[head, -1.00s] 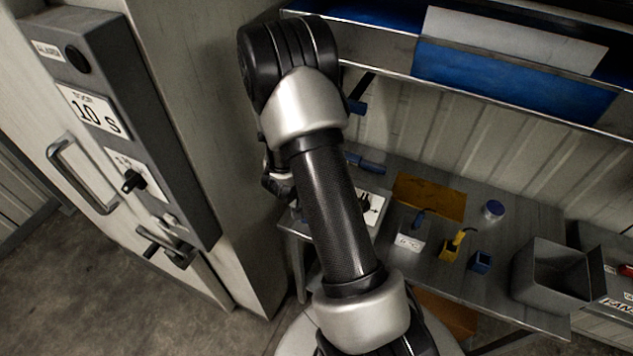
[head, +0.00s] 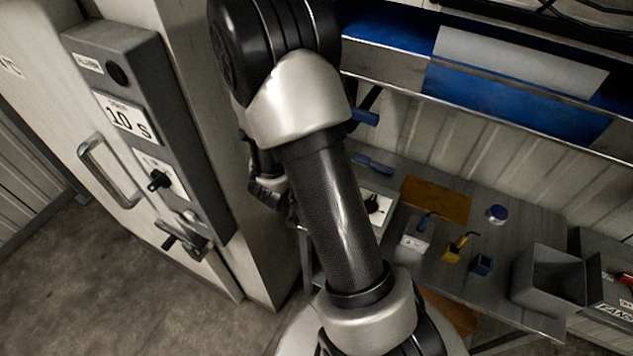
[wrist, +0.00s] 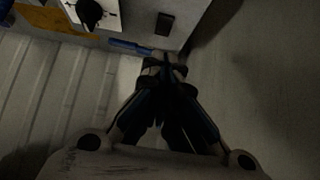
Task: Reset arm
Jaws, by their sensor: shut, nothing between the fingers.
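My arm rises in the middle of the head view, its upper joint near the top and its forearm folded down behind it. My gripper (wrist: 163,68) shows in the wrist view with its dark fingertips together and nothing between them. In the head view the gripper end is mostly hidden behind my arm, beside the tall cabinet's side. In the wrist view a blue-handled tool (wrist: 130,46) lies just left of the fingertips, apart from them as far as I can tell.
A cabinet (head: 265,215) with a handle, dial and "10 s" label stands at left. A workbench (head: 535,225) holds an orange mat (head: 437,199), a blue-lidded jar (head: 496,214), a yellow holder (head: 453,250), a small blue block (head: 482,264) and a grey bin (head: 550,280). A shelf (head: 400,72) hangs above.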

